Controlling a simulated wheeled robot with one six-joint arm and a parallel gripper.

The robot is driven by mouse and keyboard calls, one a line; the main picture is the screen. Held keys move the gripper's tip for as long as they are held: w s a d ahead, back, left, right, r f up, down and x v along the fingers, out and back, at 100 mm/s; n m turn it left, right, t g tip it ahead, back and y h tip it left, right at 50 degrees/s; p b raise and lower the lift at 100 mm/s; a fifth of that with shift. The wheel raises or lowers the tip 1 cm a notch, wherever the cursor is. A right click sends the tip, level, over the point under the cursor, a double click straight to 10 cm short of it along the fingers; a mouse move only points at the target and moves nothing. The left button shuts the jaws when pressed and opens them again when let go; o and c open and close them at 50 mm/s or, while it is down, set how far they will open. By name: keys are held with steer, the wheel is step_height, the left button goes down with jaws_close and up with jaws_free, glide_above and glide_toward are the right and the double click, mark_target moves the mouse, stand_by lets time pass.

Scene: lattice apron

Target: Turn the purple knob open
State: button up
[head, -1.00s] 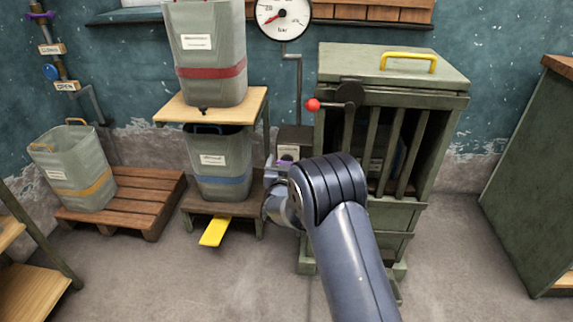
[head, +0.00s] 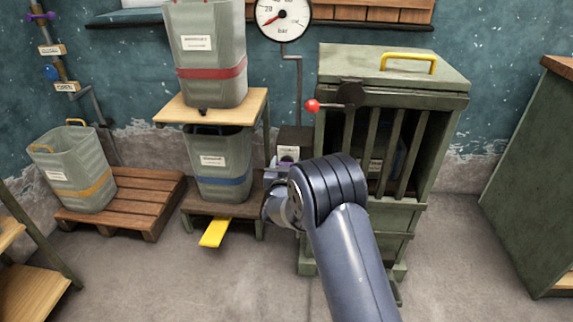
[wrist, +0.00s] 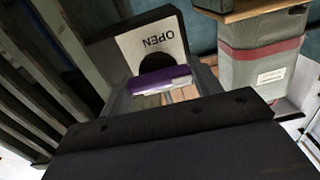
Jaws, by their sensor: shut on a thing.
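The purple knob (wrist: 160,80) shows in the wrist view as a bar lying across between my two grey fingers. It sits in front of a white plate (wrist: 152,44) marked OPEN, with a dark round shape behind the knob. My gripper (wrist: 164,86) is shut on the knob. In the head view my gripper (head: 279,178) reaches the small dark box (head: 294,138) beside the green cabinet. There the knob is mostly hidden by my wrist and fingers.
The green barred cabinet (head: 395,62) with a red-ended lever (head: 313,105) stands close right of my gripper. A stand (head: 258,93) with grey bins is close on the left, a yellow pedal (head: 215,232) below. A pressure gauge (head: 283,16) hangs above. Floor in front is clear.

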steer(key=o, duration=1)
steer(key=s, duration=0.5)
steer(key=s+p, duration=0.1)
steer(key=s, duration=0.5)
steer(key=shift+a+p, duration=0.2)
steer(key=shift+p, duration=0.1)
steer(key=shift+w, duration=0.15)
